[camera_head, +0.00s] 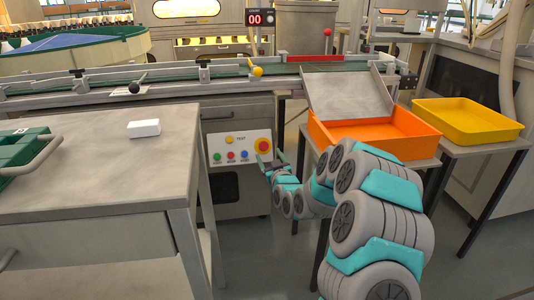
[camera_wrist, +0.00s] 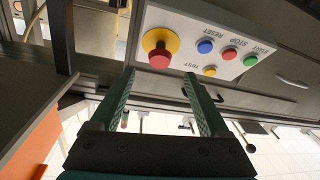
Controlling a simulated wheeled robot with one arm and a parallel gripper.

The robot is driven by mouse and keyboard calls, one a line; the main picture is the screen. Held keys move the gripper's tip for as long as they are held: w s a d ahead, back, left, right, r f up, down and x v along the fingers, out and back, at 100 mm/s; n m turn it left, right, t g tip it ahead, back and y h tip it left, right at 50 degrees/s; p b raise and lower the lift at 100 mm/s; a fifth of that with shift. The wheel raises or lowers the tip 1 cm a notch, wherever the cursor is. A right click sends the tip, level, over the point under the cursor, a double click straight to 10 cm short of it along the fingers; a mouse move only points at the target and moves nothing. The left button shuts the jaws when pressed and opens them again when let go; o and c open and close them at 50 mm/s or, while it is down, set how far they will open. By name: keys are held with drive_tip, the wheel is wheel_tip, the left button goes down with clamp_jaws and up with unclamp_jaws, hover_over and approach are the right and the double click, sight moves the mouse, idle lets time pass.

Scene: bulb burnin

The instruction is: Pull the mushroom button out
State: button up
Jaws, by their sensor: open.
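The red mushroom button (camera_head: 263,146) sits on a yellow round collar at the right end of a pale control panel (camera_head: 223,144) on the front of the machine. In the wrist view, which is turned over, the mushroom button (camera_wrist: 159,58) shows at the top centre. My gripper (camera_head: 271,161) is just below and in front of the button in the head view. In the wrist view my gripper (camera_wrist: 160,76) is open, with nothing between its fingers. The button lies beyond the fingertips, roughly centred between them, and seems apart from them.
Small green, red, blue and yellow buttons sit beside the mushroom button on the panel. A grey workbench (camera_head: 90,190) with a white box (camera_head: 144,128) stands left. An orange bin (camera_head: 405,148) with a tilted grey plate and a yellow tray (camera_head: 468,135) stand right.

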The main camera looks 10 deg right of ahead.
drive_tip(key=shift+s+d, duration=0.1)
drive_tip(key=shift+s, duration=0.9)
drive_tip(key=s+r+m+g+h+p, duration=0.1)
drive_tip(key=s+g, duration=0.9)
drive_tip(key=s, duration=1.9)
drive_tip(key=s+r+m+g+p, duration=0.2)
drive_tip(key=s+r+g, duration=0.4)
drive_tip(key=s, duration=2.3)
drive_tip(key=a+g+p, duration=0.1)
drive_tip(key=g, duration=0.2)
drive_tip(key=shift+s+g+h+p, duration=0.35)
drive_tip(key=shift+g+h, duration=0.05)
